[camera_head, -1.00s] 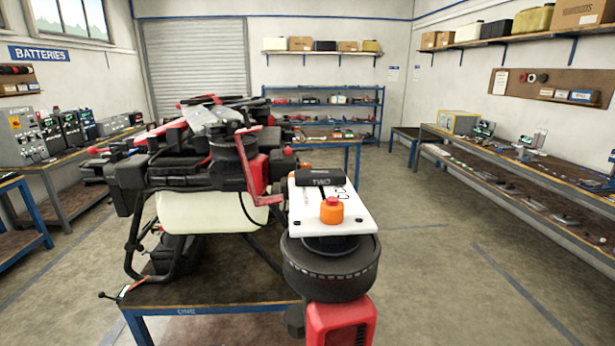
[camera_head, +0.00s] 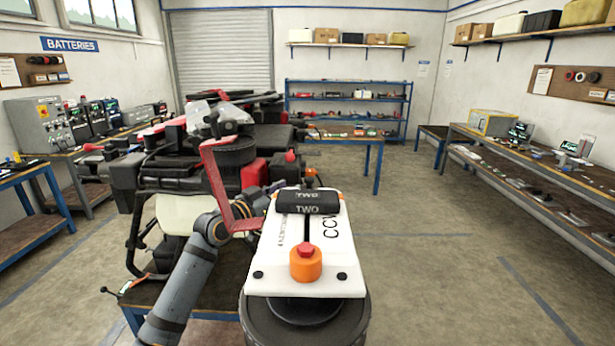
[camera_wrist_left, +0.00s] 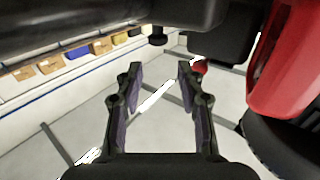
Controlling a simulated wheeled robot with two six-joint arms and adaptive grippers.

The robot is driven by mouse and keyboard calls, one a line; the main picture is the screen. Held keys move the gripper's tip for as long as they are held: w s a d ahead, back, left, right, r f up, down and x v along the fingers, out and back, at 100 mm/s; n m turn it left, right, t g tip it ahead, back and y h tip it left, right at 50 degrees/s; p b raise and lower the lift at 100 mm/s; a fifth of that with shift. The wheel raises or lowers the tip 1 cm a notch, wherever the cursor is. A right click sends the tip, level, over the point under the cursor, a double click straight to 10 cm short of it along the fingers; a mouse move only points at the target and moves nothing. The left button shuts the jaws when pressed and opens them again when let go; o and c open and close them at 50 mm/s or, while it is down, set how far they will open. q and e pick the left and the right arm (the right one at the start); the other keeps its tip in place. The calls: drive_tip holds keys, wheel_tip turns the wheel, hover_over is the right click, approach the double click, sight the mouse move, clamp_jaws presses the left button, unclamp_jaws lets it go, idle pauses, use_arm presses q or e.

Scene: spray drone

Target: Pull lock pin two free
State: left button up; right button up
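The white plate (camera_head: 345,255) marked TWO on its black bar (camera_head: 307,201) stands close in front, with an orange knob with a red top (camera_head: 305,263). I cannot tell for sure which part is lock pin two. My left gripper (camera_head: 264,194) reaches in behind the red bracket (camera_head: 220,190), partly hidden by the plate. In the left wrist view, my left gripper (camera_wrist_left: 160,70) is open with nothing between its fingers. A small red knob (camera_wrist_left: 200,66) shows beside the right fingertip; contact cannot be told. My right gripper is out of view.
The folded drone (camera_head: 165,165) sits on a blue-framed table (camera_head: 135,318) at left. In the left wrist view, a dark tube (camera_wrist_left: 120,25) runs above the fingers and a red housing (camera_wrist_left: 285,65) stands close at right. The floor (camera_head: 430,280) at right is clear.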

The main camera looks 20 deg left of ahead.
sight(306, 181)
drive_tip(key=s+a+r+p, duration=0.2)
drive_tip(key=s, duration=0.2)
use_arm(q)
drive_tip(key=x, duration=0.7)
drive_tip(key=shift+w+d+f, duration=0.2)
drive_tip(key=shift+d+f, duration=0.05)
drive_tip(key=shift+d, duration=0.15)
drive_tip(key=x, duration=0.2)
drive_tip(key=shift+w+f+p, duration=0.25)
drive_tip(key=shift+w+p, duration=0.1)
drive_tip(key=shift+w, duration=0.05)
drive_tip(key=shift+s+r, duration=0.1)
drive_tip(key=shift+s, duration=0.05)
drive_tip(key=shift+c, duration=3.2)
clamp_jaws()
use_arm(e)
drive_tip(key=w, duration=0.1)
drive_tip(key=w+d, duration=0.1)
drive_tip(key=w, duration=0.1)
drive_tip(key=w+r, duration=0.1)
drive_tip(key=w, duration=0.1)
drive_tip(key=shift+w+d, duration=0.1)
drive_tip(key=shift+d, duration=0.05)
